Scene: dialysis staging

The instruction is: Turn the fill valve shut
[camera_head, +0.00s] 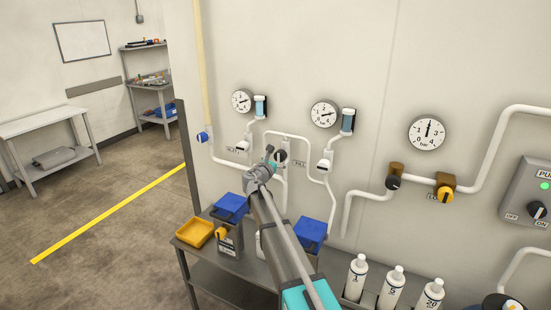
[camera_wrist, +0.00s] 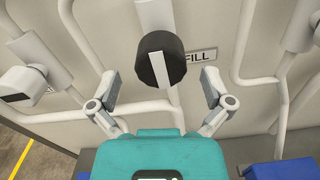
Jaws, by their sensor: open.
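The fill valve (camera_wrist: 160,59) is a black round knob with a pale grey bar across its face, on a white pipe, beside a plate reading "FILL". Its bar stands near upright in the wrist view. In the head view the fill valve (camera_head: 281,156) shows just past the end of my arm, partly hidden. My gripper (camera_wrist: 160,88) is open, its two fingers spread to the left and right below the knob. Neither finger appears to touch it. My gripper also shows in the head view (camera_head: 271,158), small and close to the wall pipes.
White-handled valves (camera_head: 243,145) and (camera_head: 324,164) flank the fill valve. Gauges (camera_head: 324,114) hang above. A bench (camera_head: 215,262) below holds blue-lidded containers (camera_head: 231,207), a yellow tray (camera_head: 195,232) and white bottles (camera_head: 392,288). A pump panel (camera_head: 530,190) is at right.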

